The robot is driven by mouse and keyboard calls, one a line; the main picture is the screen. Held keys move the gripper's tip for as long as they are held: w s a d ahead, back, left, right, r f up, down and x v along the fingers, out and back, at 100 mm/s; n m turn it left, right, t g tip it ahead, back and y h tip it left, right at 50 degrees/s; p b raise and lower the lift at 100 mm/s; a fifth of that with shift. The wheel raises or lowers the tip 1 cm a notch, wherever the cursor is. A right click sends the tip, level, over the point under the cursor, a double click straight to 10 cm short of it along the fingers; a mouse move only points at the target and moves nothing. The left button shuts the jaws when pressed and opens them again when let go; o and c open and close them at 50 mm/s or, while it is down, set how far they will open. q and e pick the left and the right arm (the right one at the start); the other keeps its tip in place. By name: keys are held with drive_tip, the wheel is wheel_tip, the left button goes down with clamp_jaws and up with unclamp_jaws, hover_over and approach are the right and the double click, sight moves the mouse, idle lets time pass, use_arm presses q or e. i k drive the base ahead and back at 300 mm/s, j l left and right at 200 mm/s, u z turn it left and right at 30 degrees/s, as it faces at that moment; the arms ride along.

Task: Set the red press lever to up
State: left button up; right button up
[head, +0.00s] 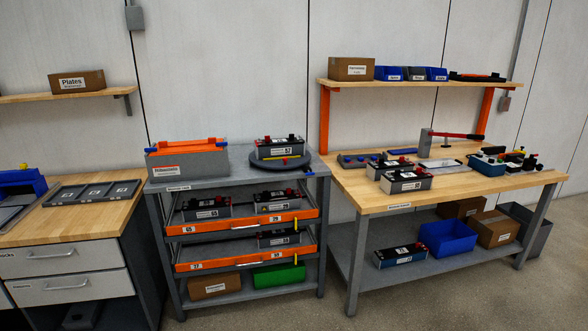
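The press (425,141) stands at the back of the right wooden workbench, under the shelf. It is a grey upright block on a flat base. Its red lever (455,135) sticks out to the right from the block, close to level, and ends in a dark grip. Neither of my grippers is in view.
The right workbench (353,196) holds several battery modules (405,180), a grey tray and a blue device (487,164) in front of the lever. An orange-posted shelf (420,84) hangs above. A grey rack (236,179) with orange drawers stands left. Floor shows at the lower right.

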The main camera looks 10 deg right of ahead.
sight(469, 136)
drive_tip(key=i+j+z, duration=0.2)
drive_tip(key=i+z, duration=0.2)
drive_tip(key=i+j+z, duration=0.3)
drive_tip(key=i+z, duration=0.15)
drive_tip(key=i+j+z, duration=0.4)
drive_tip(key=i+l+u, duration=0.15)
drive_tip(key=i+l, duration=0.2)
drive_tip(key=i+l+u, duration=0.15)
drive_tip(key=i+l, duration=0.2)
drive_tip(key=l, duration=0.2)
drive_tip(key=i+l+u, duration=0.1)
drive_tip(key=i+l, duration=0.2)
drive_tip(key=l, duration=0.15)
